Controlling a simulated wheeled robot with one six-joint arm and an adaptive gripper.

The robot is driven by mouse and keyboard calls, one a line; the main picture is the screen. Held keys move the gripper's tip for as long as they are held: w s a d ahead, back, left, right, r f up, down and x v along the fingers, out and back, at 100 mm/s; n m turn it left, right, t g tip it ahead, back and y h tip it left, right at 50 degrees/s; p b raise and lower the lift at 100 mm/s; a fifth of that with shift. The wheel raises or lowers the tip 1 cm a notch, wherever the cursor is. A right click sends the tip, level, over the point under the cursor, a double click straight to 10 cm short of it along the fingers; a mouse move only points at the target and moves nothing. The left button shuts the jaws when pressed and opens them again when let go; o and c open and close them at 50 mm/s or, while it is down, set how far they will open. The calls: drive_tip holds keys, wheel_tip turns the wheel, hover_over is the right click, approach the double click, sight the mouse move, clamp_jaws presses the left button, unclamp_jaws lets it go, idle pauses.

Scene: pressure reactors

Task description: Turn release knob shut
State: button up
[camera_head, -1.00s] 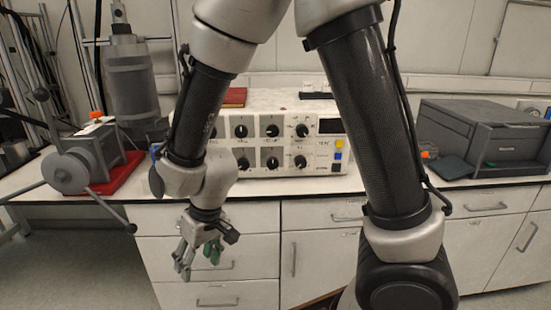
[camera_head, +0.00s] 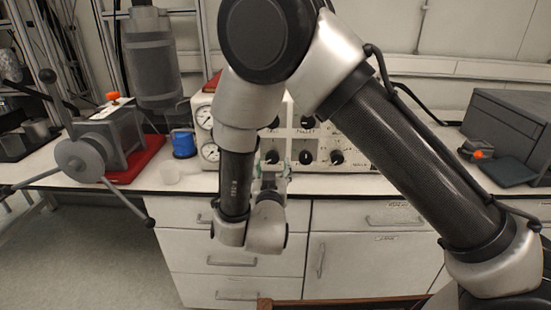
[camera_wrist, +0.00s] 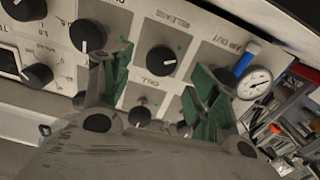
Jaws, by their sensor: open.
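In the wrist view, the release knob (camera_wrist: 161,60) is a round black knob with a white pointer mark on the white panel, just below the label "RELEASE". My gripper (camera_wrist: 158,64) is open, its two green-padded fingers on the left and right of this knob as pictured. No contact with the knob is visible, and I cannot tell the remaining distance. In the head view, my gripper (camera_head: 270,180) is in front of the white control box (camera_head: 355,150), partly hidden by my wrist. I cannot tell the release knob from the others there.
Several other black knobs surround it, including one (camera_wrist: 140,116) below. In the head view, a grey reactor (camera_head: 97,145) stands left and a dark grey box (camera_head: 505,130) right.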

sight(272, 159)
drive_tip(key=w, duration=0.6)
drive_tip(key=shift+s, duration=0.1)
drive_tip(key=c, duration=1)
drive_tip(key=shift+c, duration=0.2)
